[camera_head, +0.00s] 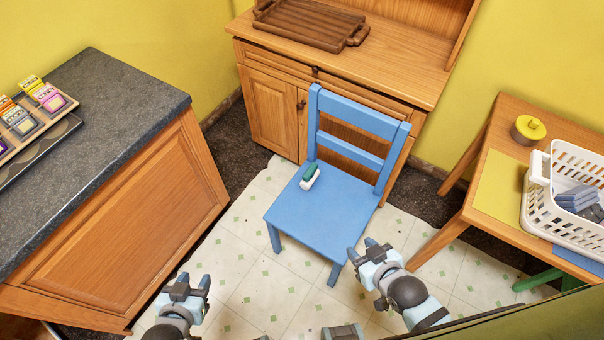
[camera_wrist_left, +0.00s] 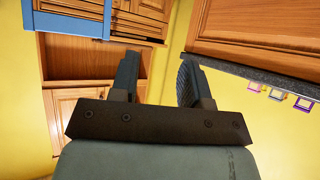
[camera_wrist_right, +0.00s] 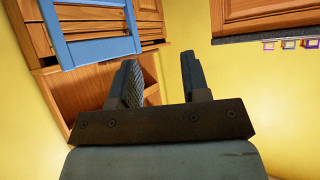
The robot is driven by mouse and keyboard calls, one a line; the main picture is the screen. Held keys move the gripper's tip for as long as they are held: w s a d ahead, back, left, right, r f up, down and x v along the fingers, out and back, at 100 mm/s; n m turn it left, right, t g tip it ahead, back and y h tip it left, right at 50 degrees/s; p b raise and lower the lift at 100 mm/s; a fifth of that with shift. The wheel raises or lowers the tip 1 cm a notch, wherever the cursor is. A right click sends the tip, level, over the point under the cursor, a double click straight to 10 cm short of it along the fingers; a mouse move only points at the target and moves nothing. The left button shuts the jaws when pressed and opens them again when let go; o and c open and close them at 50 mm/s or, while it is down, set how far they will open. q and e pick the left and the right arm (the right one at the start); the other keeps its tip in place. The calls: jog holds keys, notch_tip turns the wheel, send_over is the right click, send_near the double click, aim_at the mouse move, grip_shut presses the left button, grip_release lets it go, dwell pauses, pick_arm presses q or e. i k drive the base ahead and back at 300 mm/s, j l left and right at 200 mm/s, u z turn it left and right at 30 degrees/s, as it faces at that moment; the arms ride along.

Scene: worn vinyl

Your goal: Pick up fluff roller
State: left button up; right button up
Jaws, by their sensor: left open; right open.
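A small green and white object, which looks like the fluff roller (camera_head: 310,177), lies on the seat of the blue chair (camera_head: 335,208), toward its back left. My left gripper (camera_head: 195,282) is open and empty, low in the head view, left of the chair and well apart from it. My right gripper (camera_head: 361,250) is open and empty in front of the chair's right front leg, apart from the roller. The left wrist view shows the open left fingers (camera_wrist_left: 158,72), and the right wrist view shows the open right fingers (camera_wrist_right: 158,75). Neither wrist view shows the roller.
A wooden cabinet (camera_head: 268,110) with a brown tray (camera_head: 312,22) stands behind the chair. A dark-topped counter (camera_head: 110,115) is at left. A table (camera_head: 485,213) at right holds a white basket (camera_head: 536,205) and a yellow-lidded pot (camera_head: 528,130). Tiled floor (camera_head: 262,290) between the grippers is clear.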

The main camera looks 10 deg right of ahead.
aim_at(311, 174)
jog(key=i+j+z, duration=0.1)
jog(key=j, duration=0.25)
jog(key=i+j, duration=0.1)
jog(key=j, duration=0.25)
jog(key=j+z, duration=0.15)
jog(key=j, duration=0.25)
jog(key=i+j+z, duration=0.15)
jog(key=i+j, duration=0.45)
